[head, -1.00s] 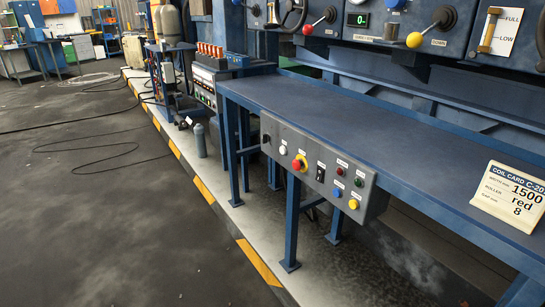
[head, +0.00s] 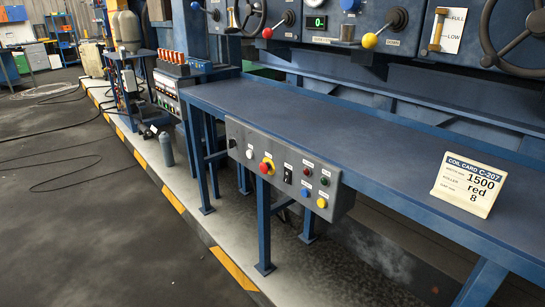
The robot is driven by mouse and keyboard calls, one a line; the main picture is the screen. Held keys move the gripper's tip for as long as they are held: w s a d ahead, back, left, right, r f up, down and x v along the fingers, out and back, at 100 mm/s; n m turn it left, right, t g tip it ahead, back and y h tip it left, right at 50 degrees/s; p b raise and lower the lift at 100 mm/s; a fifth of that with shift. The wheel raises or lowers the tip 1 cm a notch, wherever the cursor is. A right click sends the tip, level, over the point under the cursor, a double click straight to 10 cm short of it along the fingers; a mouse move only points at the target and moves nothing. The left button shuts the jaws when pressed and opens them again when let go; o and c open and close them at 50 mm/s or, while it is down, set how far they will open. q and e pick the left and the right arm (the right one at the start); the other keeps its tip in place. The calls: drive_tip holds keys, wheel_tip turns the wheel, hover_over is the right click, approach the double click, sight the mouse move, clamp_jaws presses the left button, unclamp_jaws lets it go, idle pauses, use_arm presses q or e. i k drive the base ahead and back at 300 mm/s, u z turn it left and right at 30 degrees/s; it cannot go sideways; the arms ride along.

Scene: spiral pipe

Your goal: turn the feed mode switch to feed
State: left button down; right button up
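A grey control box (head: 335,204) hangs under the front edge of the blue bench. Neither of my grippers is in view.
The blue bench (head: 330,125) bears a coil card (head: 468,188) reading 1500, red, 8. Behind it, a panel has a red-ball lever (head: 267,33), a yellow-ball lever (head: 370,40), a green display (head: 316,22) and handwheels. A grey bottle (head: 166,149) stands left. Open floor lies front left.

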sight(232, 142)
drive_tip(key=u, duration=1.5)
drive_tip(key=i, duration=4.05)
drive_tip(key=z, duration=2.3)
